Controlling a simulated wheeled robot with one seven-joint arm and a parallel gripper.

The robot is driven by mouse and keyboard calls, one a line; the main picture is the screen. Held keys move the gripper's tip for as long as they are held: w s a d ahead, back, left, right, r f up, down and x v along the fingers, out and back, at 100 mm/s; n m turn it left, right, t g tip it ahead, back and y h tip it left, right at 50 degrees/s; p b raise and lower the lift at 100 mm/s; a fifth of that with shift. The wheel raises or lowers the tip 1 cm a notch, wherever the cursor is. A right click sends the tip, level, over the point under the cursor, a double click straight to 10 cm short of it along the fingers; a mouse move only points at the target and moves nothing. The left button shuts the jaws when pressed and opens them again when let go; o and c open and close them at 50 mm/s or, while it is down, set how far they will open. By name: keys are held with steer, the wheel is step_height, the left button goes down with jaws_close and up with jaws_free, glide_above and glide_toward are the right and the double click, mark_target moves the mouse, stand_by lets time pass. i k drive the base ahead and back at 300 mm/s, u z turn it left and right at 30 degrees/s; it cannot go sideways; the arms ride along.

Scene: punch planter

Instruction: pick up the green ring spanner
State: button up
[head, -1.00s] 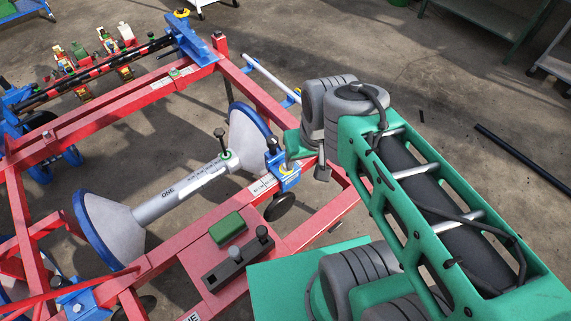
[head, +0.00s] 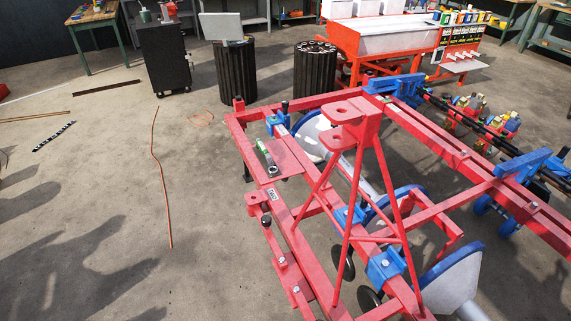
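A small spanner-like tool with a green handle and a dark grey ring end, the green ring spanner (head: 266,155), lies on a flat red plate (head: 288,158) of the planter frame, left of the middle of the head view. Its green part points up and to the left, its grey ring toward the bottom. It is small in the picture, so fine detail cannot be told. My gripper is not in view.
The red planter frame (head: 300,238) fills the right, with an upright hitch mast (head: 357,125) close beside the spanner. Dark ribbed bins (head: 236,72) and a black cabinet (head: 163,57) stand behind. Open floor (head: 110,190) lies to the left, with an orange cord (head: 158,180).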

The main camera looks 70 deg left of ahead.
mark_target(259, 145)
steer(key=u, duration=2.7)
steer(key=k, duration=0.45)
steer(key=u, duration=0.55)
steer(key=i, duration=0.85)
steer(key=u, duration=0.55)
steer(key=i, duration=2.5)
steer(key=z, duration=0.35)
steer(key=i, duration=1.15)
steer(key=z, duration=1.75)
steer(key=i, duration=1.05)
steer(key=z, duration=0.95)
